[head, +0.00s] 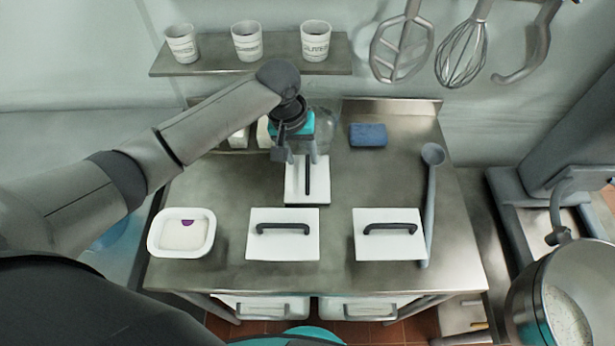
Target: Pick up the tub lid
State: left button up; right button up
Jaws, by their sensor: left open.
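Three white square lids with dark bar handles lie on the steel table. The back lid (295,190) has its handle running front to back; the front-left lid (283,246) and front-right lid (388,247) have sideways handles. I cannot tell which one is the tub lid. My left gripper (302,158) is open over the far end of the back lid, with its fingers on either side of the handle line. Whether it touches the handle is not clear. My right gripper is not in view.
A white tub (182,235) with a purple mark stands at the table's left. A blue sponge (368,135) lies at the back, and a grey ladle (430,200) lies along the right. A clear jar (325,122) stands behind my gripper. Cups sit on the shelf (210,63).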

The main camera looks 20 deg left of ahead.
aim_at(307, 169)
pick_arm(q)
jog(key=shift+w+d+f+b, duration=0.15)
jog(key=shift+f, duration=0.7)
jog(key=shift+w+d+f+b, duration=0.1)
jog(key=shift+w+f+b, duration=0.05)
jog(key=shift+f, duration=0.7)
jog(key=shift+w+d+f+b, duration=0.15)
jog(key=shift+f, duration=0.7)
jog(key=shift+c, duration=0.3)
grip_shut()
